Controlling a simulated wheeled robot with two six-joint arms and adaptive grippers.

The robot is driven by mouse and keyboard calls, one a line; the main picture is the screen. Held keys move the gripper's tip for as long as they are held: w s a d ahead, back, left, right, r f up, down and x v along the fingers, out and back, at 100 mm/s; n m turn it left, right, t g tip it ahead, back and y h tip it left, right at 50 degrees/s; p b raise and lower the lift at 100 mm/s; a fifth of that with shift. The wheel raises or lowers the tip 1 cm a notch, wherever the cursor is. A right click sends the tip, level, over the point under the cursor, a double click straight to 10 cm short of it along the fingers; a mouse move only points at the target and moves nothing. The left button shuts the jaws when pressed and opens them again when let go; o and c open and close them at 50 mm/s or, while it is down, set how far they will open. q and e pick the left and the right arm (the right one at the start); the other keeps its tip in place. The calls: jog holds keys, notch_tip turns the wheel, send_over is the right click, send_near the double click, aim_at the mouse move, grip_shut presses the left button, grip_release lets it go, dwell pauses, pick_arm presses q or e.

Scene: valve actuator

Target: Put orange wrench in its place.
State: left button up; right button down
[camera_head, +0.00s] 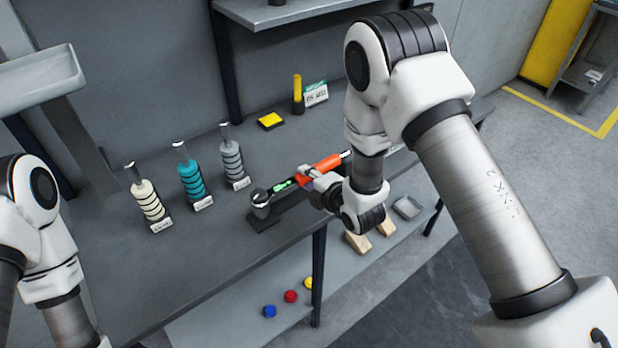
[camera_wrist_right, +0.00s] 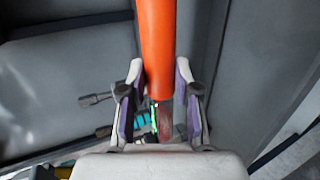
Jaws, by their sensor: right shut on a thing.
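The orange wrench (camera_head: 325,166) is in my right gripper (camera_head: 310,182), over the grey workbench near its front edge. A metal end shows at its upper right. In the right wrist view, the orange handle (camera_wrist_right: 157,50) runs between the two fingers of my right gripper (camera_wrist_right: 160,72) and out of the top of the picture. A dark holder (camera_head: 270,212) with a grey round part and a green label stands just left of my right gripper. Whether the wrench touches it, I cannot tell. Of my left arm only links show at the left edge.
A cream (camera_head: 147,200), a teal (camera_head: 190,180) and a grey ringed piece (camera_head: 232,162) stand upright with labels on the bench (camera_head: 190,245). A yellow block (camera_head: 271,121) and yellow-topped post (camera_head: 298,95) stand behind. Coloured knobs (camera_head: 290,296) lie on the lower shelf.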

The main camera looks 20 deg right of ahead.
jog(key=shift+f+b, duration=0.75)
jog(key=shift+f, duration=0.15)
jog(key=c, duration=0.9)
grip_release()
jog(key=shift+o, duration=0.8)
jog(key=shift+s, duration=0.1)
jog(key=v, duration=1.2)
